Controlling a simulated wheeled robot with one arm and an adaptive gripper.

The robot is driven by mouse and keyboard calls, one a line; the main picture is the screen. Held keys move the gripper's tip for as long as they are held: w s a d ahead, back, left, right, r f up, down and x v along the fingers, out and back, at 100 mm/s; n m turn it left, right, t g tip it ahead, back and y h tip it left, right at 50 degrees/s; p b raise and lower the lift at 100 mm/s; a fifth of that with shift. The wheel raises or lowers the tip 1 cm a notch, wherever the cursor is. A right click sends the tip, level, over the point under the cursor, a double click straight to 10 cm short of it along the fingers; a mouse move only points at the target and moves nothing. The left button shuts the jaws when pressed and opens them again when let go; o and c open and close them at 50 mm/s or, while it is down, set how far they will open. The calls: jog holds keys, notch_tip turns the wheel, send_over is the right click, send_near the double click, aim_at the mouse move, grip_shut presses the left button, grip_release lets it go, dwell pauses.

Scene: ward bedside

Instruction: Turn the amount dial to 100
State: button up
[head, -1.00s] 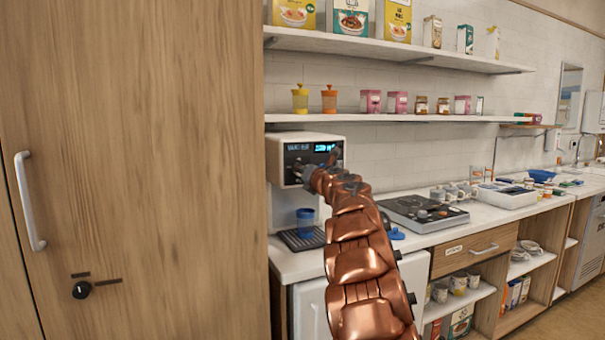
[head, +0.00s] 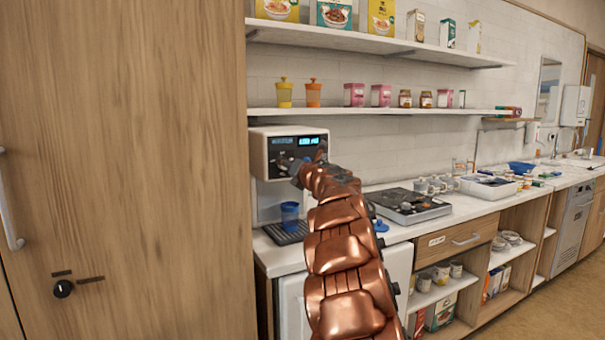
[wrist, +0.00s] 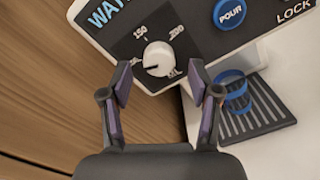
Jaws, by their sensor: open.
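The water dispenser (head: 261,157) is a white unit with a dark panel and a lit blue display, on the counter beside the tall cabinet. Its amount dial (wrist: 158,58) is a white round knob in the wrist view, with "150" and "200" printed above it and a dark mark toward its lower left. My gripper (wrist: 160,82) is open, its fingertips on either side of the dial's lower edge. I cannot tell whether they touch it. In the head view, my gripper (head: 298,168) is in front of the panel and hides part of it.
A blue POUR button (wrist: 229,13) is right of the dial, with the word LOCK beyond it. A blue cup (head: 290,214) stands on the drip tray (head: 285,235) below. The wooden cabinet (head: 130,170) is close on the left. A hob (head: 410,205) is to the right.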

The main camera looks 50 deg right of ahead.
jog(key=v, duration=0.9)
jog(key=shift+s, duration=0.35)
jog(key=shift+a, duration=0.1)
dwell(0.6)
